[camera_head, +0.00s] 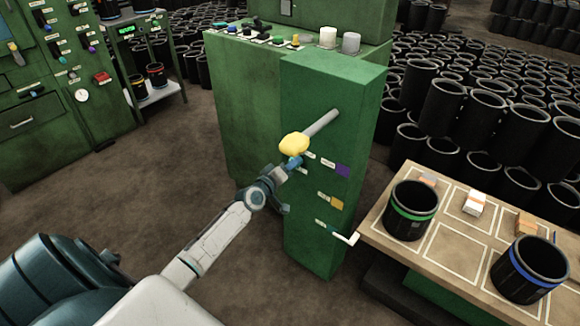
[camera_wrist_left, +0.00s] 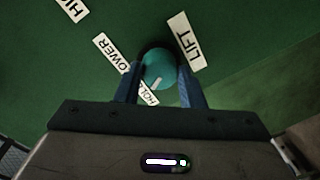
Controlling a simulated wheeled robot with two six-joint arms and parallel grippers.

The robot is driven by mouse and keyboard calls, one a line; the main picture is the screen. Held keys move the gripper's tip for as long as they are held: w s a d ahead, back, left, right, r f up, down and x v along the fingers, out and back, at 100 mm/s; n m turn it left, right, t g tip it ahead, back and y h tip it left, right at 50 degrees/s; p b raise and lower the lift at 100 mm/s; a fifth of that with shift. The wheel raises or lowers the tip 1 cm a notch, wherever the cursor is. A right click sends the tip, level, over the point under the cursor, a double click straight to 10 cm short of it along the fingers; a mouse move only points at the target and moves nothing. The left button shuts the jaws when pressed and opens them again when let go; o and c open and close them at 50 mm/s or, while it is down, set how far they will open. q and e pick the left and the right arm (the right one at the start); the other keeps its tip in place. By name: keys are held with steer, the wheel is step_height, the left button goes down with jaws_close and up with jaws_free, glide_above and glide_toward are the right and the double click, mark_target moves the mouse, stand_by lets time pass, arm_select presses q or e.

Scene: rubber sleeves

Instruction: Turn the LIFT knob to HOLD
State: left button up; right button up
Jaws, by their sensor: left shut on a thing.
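The LIFT knob (camera_wrist_left: 160,68) is a round teal knob with a white pointer mark. In the left wrist view it sits between the two blue fingers of my left gripper (camera_wrist_left: 163,88), which is shut on it. The mark is on the knob's lower side and points toward the HOLD label (camera_wrist_left: 148,97). The LIFT label (camera_wrist_left: 187,41) is at upper right and the LOWER label (camera_wrist_left: 115,52) at upper left. In the head view my left gripper (camera_head: 291,163) is against the green cabinet front (camera_head: 312,230); the knob is mostly hidden there. My right gripper is not in view.
A grey lever with a yellow ball end (camera_head: 294,144) sticks out just above my left gripper. A table (camera_head: 377,224) with banded black sleeves stands at right.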

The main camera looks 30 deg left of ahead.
arm_select(q)
steer(key=shift+n, duration=0.3)
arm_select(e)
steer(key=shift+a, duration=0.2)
arm_select(q)
steer(key=o, duration=1)
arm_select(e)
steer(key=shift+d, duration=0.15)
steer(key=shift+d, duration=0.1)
arm_select(q)
steer(key=s+p, duration=0.1)
steer(key=s, duration=0.2)
steer(key=s+p, duration=0.1)
steer(key=s, duration=0.3)
steer(key=s+p, duration=0.1)
steer(key=s, duration=0.2)
steer(key=shift+s+a+r, duration=0.2)
steer(key=shift+s+r, duration=0.2)
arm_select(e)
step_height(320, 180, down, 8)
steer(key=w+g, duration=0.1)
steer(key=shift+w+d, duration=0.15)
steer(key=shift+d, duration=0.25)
arm_select(q)
steer(key=shift+f, duration=0.1)
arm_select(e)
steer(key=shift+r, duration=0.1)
